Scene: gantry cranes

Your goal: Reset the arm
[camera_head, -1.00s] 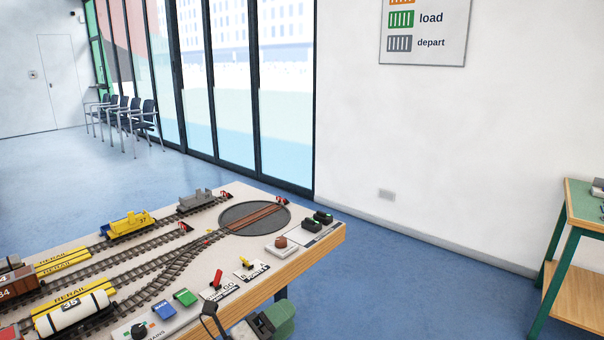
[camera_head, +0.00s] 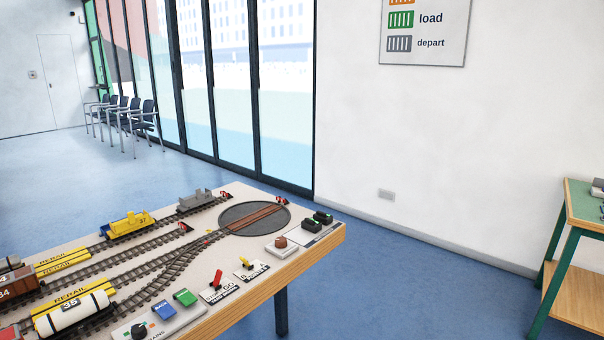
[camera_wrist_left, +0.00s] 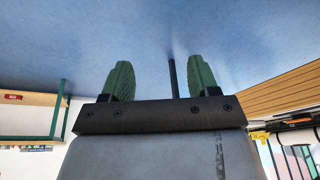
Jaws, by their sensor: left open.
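My left gripper (camera_wrist_left: 160,82) shows in the left wrist view. Its two green fingers stand wide apart with nothing between them, over the blue floor. The edge of the wooden train table (camera_wrist_left: 275,95) is to the right of the fingers in that view. In the head view neither gripper shows. The train table (camera_head: 262,268) fills the lower left there, with its tracks, wagons and control panel.
The table carries a turntable (camera_head: 240,216), a yellow wagon (camera_head: 128,226), a white tank wagon (camera_head: 72,313), a red lever (camera_head: 217,280) and blue and green buttons. A green-framed side table (camera_head: 575,255) stands at the right. The floor between is clear.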

